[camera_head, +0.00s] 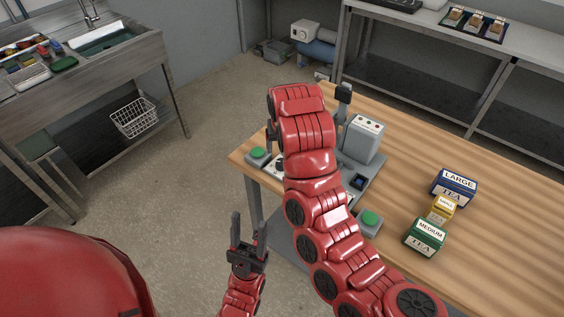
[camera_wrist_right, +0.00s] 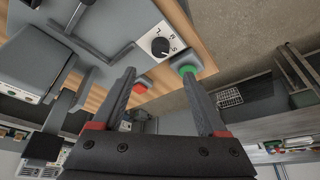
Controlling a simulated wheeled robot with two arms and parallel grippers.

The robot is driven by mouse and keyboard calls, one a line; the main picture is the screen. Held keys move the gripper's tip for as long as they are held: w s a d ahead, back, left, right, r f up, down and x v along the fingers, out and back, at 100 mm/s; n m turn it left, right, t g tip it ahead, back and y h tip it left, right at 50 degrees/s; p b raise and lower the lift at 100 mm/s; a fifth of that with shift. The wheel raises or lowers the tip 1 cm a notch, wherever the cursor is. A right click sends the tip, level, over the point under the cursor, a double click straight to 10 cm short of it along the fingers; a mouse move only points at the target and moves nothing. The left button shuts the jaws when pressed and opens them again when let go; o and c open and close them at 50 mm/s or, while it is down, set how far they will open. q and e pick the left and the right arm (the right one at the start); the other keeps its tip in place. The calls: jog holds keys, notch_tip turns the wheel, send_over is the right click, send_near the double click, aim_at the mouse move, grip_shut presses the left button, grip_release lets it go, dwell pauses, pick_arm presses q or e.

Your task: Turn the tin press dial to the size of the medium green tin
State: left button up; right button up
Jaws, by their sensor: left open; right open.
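The tin press (camera_head: 362,140) is a grey machine on the wooden table, partly hidden behind my right arm. Its dial (camera_wrist_right: 160,46) is a black knob on a white lettered plate, seen in the right wrist view; its pointer setting is too small to tell. My right gripper (camera_wrist_right: 160,74) is open and empty, its fingers apart from the dial. In the head view my right arm hides that gripper. The medium green tin (camera_head: 425,237) stands on the table, right of the press. My left gripper (camera_head: 249,219) is open and empty, low beside the table's left edge.
A large blue tin (camera_head: 455,187) and a small yellow tin (camera_head: 441,209) stand near the green one. Green buttons flank the press, one left (camera_head: 258,154) and one right (camera_head: 370,219). A red button (camera_wrist_right: 140,87) shows near the dial. The table's right side is clear.

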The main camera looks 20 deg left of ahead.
aim_at(281, 162)
jog(key=p+x, duration=0.2)
jog(key=x, duration=0.7)
jog(key=shift+w+f+p, duration=0.1)
jog(key=shift+f+p, duration=0.2)
jog(key=shift+x, duration=0.8)
grip_shut()
